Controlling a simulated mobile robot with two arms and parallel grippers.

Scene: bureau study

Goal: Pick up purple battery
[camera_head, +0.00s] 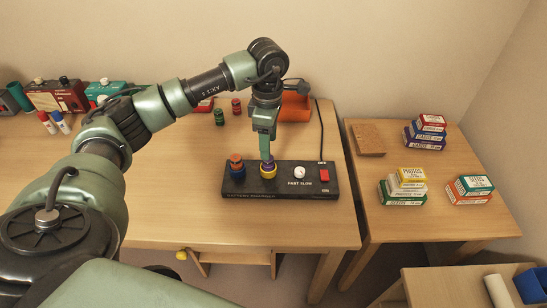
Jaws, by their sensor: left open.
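The purple battery (269,163) stands upright in the yellow ring (268,173) of a black charger box (300,184) on the desk. Only a little of its purple top shows, as my gripper partly hides it. My left gripper (267,157) points straight down at the battery, with its fingertips at or just over the top. It is open; whether the fingers touch the battery I cannot tell. An orange-red battery (236,159) stands in the blue ring (237,170) to the left. My right gripper is not in view.
The box has a white knob (299,172) and a red switch (324,176). Green (219,117) and red (236,106) batteries stand behind, near an orange bin (295,107). A side table (440,225) holds stacked small boxes. The desk's left front is clear.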

